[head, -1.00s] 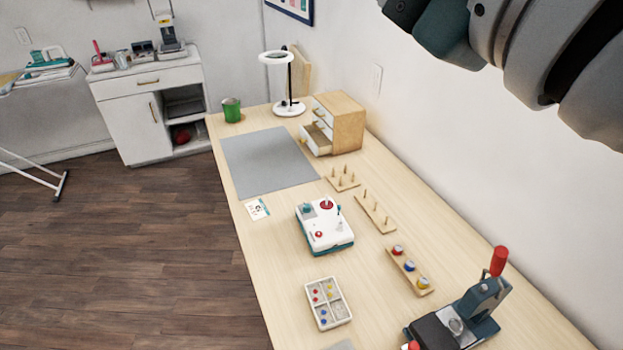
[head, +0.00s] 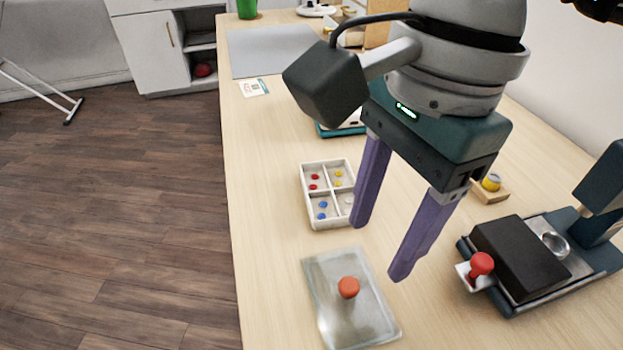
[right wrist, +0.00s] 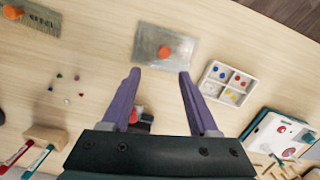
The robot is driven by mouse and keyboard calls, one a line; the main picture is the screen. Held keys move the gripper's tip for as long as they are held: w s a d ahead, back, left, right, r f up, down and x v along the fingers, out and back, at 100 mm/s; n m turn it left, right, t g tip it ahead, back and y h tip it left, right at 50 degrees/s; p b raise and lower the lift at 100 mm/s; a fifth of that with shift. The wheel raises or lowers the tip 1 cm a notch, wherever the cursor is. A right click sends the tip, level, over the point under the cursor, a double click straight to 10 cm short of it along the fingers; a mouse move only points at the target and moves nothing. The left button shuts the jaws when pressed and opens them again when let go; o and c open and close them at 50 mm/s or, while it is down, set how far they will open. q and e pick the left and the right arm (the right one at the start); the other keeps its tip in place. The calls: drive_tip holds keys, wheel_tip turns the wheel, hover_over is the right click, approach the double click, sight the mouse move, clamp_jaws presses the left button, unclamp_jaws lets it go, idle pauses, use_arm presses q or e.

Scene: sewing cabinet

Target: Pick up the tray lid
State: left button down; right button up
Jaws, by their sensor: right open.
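The tray lid (head: 333,297) is a clear, greyish rectangular sheet with an orange round knob (head: 348,287). It lies flat on the table near the front. It also shows in the right wrist view (right wrist: 148,43), ahead of the fingers. The sorting tray (head: 306,190), white with compartments holding red, yellow and blue pieces, sits just behind the lid. My right gripper (head: 378,250) is open and empty, with purple fingers pointing down, above the table and right of the lid's far end. My left gripper is not in view.
A dark press (head: 520,262) with a red knob stands right of the lid. A white and teal device (right wrist: 275,135) is partly hidden behind my gripper in the head view. A grey mat (head: 270,48) lies farther back. The wrist view shows a second orange-knobbed piece (right wrist: 30,18).

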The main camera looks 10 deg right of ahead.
sight(349, 285)
drive_tip(key=f, duration=0.3)
drive_tip(key=shift+s+a+f, duration=0.1)
drive_tip(key=shift+a, duration=0.2)
drive_tip(key=f, duration=0.3)
drive_tip(key=a+f+b, duration=0.1)
drive_tip(key=f, duration=0.1)
drive_tip(key=shift+w+a, duration=0.1)
drive_tip(key=shift+w, duration=0.15)
drive_tip(key=shift+c, duration=0.3)
clamp_jaws()
